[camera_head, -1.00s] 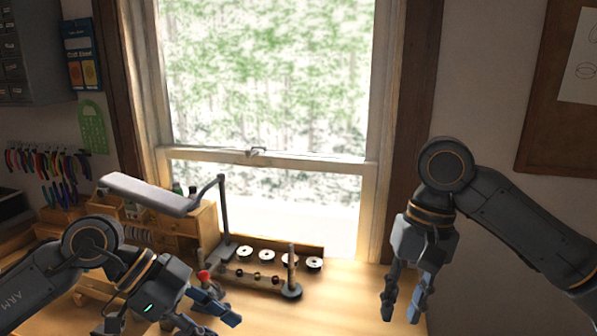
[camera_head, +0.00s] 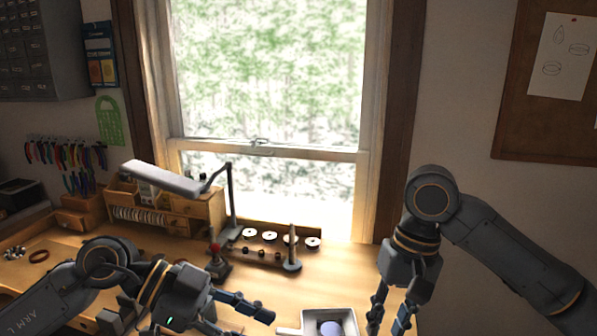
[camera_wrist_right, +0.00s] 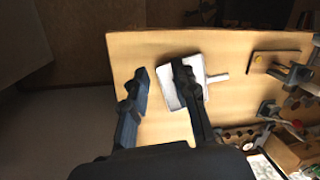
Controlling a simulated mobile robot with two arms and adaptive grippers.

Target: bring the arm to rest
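My left gripper (camera_head: 246,324) is at the bottom of the head view, over the workbench, with its fingers spread and nothing seen between them. My right gripper (camera_head: 387,320) hangs downward at the right in the head view, beside a white pan. One finger covers part of the white pan.
A lamp (camera_head: 165,178), wooden drawers (camera_head: 205,207) and a rack with several discs (camera_head: 262,254) stand at the back. The wrist view shows the bench edge (camera_wrist_right: 112,48) near the right gripper.

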